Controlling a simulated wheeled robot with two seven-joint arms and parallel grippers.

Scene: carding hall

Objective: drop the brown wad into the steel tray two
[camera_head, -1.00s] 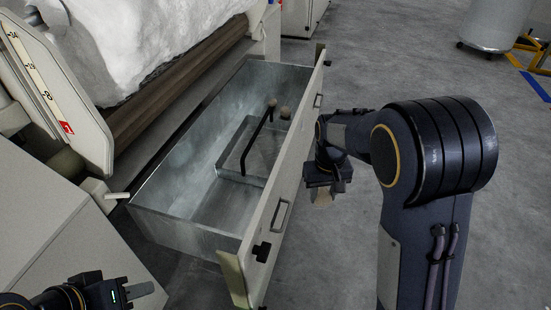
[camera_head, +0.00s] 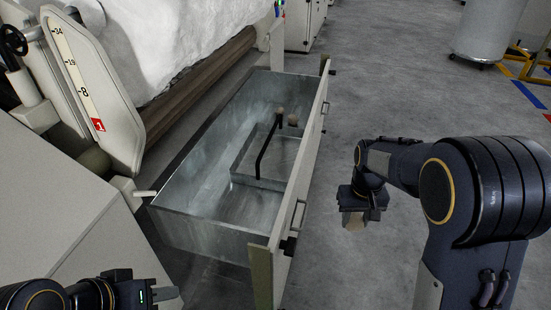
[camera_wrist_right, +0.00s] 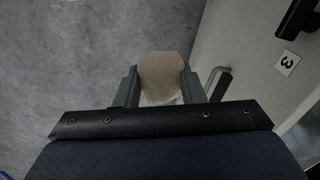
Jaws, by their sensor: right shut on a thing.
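My right gripper (camera_head: 354,217) is shut on a brown wad (camera_wrist_right: 160,76), a tan lump between the two fingers in the right wrist view. In the head view it hangs outside the open drawer, right of its cream front. The drawer is a long steel-lined tray (camera_head: 185,228); no number two is readable on it. Inside it are a raised steel box or partition (camera_head: 250,181) with a black bar and two small brownish lumps (camera_head: 292,119) towards the far end. My left gripper (camera_head: 165,295) is at the bottom left, apart from the drawer; its opening is unclear.
The cream drawer front (camera_head: 308,165) stands between the right gripper and the tray interior. The right wrist view shows a label reading 3 (camera_wrist_right: 287,63) on a cream panel. A machine with white fibre (camera_head: 160,40) is behind left.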

